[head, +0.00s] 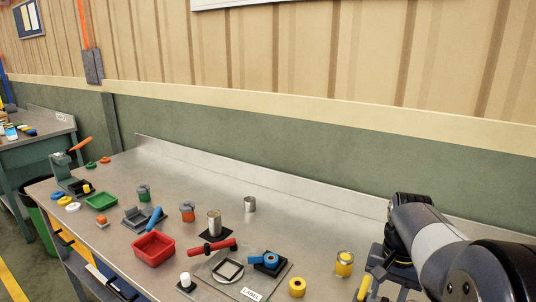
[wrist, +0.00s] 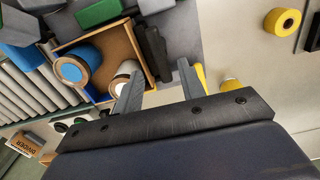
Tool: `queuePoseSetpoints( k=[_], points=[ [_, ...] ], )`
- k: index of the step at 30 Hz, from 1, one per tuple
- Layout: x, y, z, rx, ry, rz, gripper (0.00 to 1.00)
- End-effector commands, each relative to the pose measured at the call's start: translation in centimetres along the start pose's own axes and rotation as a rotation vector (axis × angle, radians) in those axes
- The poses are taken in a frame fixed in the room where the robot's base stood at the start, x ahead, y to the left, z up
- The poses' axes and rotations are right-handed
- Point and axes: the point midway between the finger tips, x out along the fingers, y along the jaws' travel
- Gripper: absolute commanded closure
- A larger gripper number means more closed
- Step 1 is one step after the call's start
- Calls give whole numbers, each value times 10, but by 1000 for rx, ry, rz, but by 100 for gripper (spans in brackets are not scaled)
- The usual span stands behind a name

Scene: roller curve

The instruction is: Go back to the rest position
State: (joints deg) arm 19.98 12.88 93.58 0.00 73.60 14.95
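My arm comes in at the right of the head view, over the right end of the metal bench (head: 325,225). My gripper (wrist: 160,84) shows in the wrist view with its two grey fingers apart and nothing visible held between them. Its fingertips are not clear in the head view. Beyond the left finger is a brown open box (wrist: 108,45) holding a blue roll (wrist: 75,68) and a white roll (wrist: 127,70). A yellow piece (wrist: 200,74) shows just past the right finger.
A yellow-banded can (head: 344,262) is close to my arm. The bench's back right is clear.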

Motion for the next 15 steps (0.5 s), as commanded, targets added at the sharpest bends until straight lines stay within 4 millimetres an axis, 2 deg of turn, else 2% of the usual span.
queuePoseSetpoints(
  k=[3,9,15],
  points=[
    [23,0,0,0,-4,1,62],
    [47,0,0,-1,-2,0,62],
    [44,0,0,-41,1,0,62]
  ],
)
